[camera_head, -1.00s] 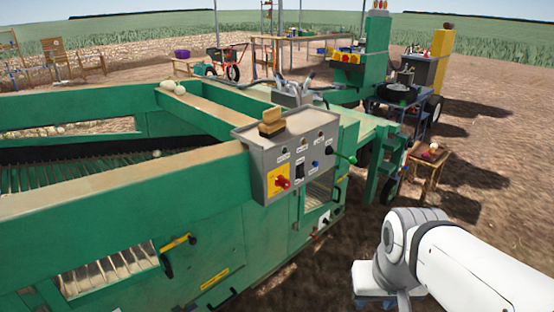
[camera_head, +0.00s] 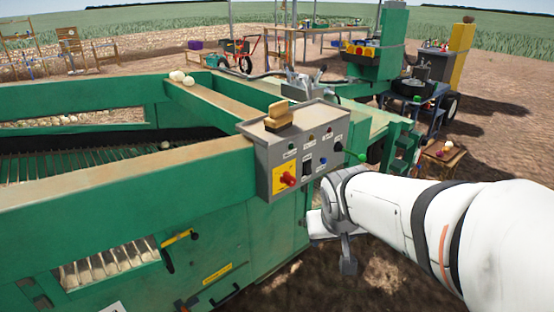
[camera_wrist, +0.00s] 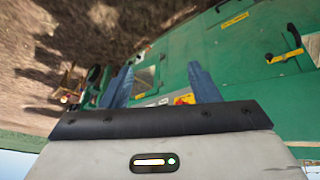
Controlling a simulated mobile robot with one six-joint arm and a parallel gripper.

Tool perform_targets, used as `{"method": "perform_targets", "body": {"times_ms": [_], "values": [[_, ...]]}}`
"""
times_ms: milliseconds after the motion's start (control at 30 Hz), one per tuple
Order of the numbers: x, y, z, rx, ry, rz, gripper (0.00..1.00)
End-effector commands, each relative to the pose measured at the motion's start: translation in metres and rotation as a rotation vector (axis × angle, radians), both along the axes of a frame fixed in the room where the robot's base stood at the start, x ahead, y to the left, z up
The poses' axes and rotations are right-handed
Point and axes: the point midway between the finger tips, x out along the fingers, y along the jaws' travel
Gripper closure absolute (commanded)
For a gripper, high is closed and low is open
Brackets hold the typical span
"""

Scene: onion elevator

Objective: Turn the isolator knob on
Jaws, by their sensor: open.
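The isolator knob (camera_head: 288,179) is red and sits on a yellow plate at the lower left of the grey control panel (camera_head: 262,151). In the wrist view the plate with the knob (camera_wrist: 185,98) shows small and partly hidden, just inside the right finger. My gripper (camera_wrist: 160,82) is open, with two blue fingers spread wide and nothing between them. It is apart from the knob. In the head view my wrist is to the right of and below the panel, and the fingers cannot be made out clearly.
The green machine (camera_head: 215,235) fills the left and centre, with a yellow-marked handle (camera_head: 178,238) on its side. A brown block (camera_head: 279,115) lies on top of the panel. A green-tipped lever (camera_head: 360,156) sticks out at the panel's right. Open soil lies at lower right.

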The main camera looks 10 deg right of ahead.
Motion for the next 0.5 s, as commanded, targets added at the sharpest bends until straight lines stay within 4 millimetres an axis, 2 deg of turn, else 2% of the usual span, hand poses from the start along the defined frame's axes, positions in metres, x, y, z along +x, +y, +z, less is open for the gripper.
{"method": "perform_targets", "body": {"times_ms": [33,200,400,500], "values": [[0.033,-0.01,-0.006,-0.024,-0.058,0.0,0.45],[0.143,-0.035,-0.011,-0.076,-0.308,0.055,0.45],[0.251,-0.049,-0.029,-0.074,-0.588,0.177,0.45],[0.292,-0.045,-0.046,-0.018,-0.712,0.268,0.45]]}}
